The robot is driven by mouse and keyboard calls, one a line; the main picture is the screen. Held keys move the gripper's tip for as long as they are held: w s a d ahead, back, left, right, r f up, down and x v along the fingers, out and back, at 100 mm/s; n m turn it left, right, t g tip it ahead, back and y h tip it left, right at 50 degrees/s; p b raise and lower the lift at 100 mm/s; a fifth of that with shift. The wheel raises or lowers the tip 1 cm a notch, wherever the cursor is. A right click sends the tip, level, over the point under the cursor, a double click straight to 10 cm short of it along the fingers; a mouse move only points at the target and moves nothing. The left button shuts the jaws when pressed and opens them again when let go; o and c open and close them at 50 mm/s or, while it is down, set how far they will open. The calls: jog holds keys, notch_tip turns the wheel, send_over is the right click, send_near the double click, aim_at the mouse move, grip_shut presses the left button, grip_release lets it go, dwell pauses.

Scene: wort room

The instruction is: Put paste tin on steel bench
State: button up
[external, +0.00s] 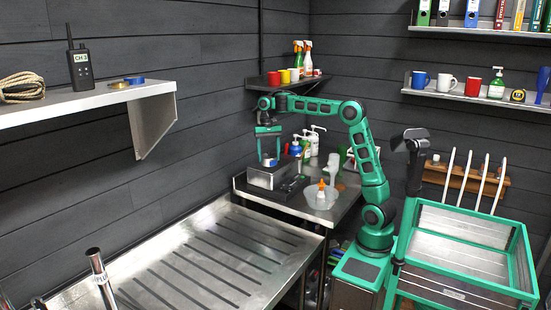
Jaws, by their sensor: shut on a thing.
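My gripper (268,157) is above the dark steel box on the corner counter, pointing down. A wide steel bench (215,262) with dark grooves fills the lower middle, left of my base. Its grooved surface is bare in the middle. My gripper is beyond its far edge.
The corner counter (322,217) holds the steel box (272,177), pump bottles (314,140), a clear tub (321,197) and a glue bottle. A corner shelf (262,82) with mugs and spray bottles is just above my arm.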

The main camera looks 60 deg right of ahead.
jog(key=s+d+m+t, duration=0.1)
jog(key=s+d+m, duration=0.3)
jog(key=d, duration=0.5)
jog(key=s+d+m, duration=0.3)
jog(key=d+m, duration=0.2)
jog(key=d, duration=0.4)
jog(key=s+d+f+m+t, duration=0.2)
jog(key=s+d+f+m, duration=0.25)
jog(key=f+m, duration=0.65)
jog(key=d+f+m, duration=0.1)
jog(key=d, duration=0.2)
jog(key=d+f+m, duration=0.1)
jog(key=d, duration=0.3)
jog(key=d+f+m, duration=0.1)
jog(key=d+f, duration=0.1)
jog(key=d, duration=0.1)
jog(key=shift+w+d+h, duration=0.3)
jog(key=shift+w+d, duration=0.05)
jog(key=shift+f, duration=1.95)
jog(key=shift+f, duration=0.1)
jog(key=o, duration=1.9)
